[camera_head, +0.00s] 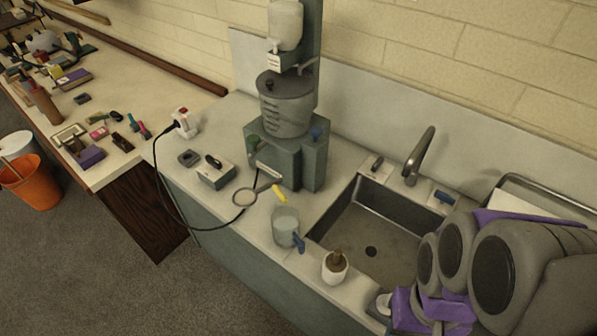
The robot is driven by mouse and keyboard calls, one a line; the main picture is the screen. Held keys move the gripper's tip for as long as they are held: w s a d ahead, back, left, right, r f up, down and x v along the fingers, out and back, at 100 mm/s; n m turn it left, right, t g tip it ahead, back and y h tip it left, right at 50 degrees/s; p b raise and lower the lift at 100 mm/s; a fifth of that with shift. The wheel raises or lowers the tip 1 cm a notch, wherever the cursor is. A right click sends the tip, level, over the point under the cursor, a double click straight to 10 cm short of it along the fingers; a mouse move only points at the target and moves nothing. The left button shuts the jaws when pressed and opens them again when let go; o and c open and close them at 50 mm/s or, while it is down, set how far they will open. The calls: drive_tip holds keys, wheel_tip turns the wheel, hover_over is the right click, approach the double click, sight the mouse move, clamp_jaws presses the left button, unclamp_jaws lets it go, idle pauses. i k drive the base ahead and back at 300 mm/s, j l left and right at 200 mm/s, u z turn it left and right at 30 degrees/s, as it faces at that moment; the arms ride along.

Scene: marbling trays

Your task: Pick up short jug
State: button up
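A short grey jug (286,229) stands on the counter at the left front of the sink, with a blue part at its lower right side. It is the likeliest short jug in view. My arm is folded at the lower right, over the right part of the sink. My gripper (418,312) seems to be the purple and grey end at the bottom of the picture, apart from the jug and to its right. Its fingers are not clear, so I cannot tell whether it is open or shut.
A white pot (335,269) with a brown top stands between the jug and my arm. The sink (345,235) with its tap (420,155) lies behind. A tall grey machine (287,150) stands behind the jug. A black cable (165,205) hangs over the counter edge.

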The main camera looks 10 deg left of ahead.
sight(285, 220)
drive_tip(key=k+z, duration=0.1)
drive_tip(key=z, duration=0.35)
drive_tip(key=l+z, duration=0.15)
drive_tip(key=z, duration=0.35)
drive_tip(key=k+l+z, duration=0.1)
drive_tip(key=z, duration=0.35)
drive_tip(key=u, duration=2.4)
drive_tip(key=i+j+u, duration=0.2)
drive_tip(key=j, duration=0.15)
drive_tip(key=i+j+u, duration=0.15)
drive_tip(key=j, duration=0.25)
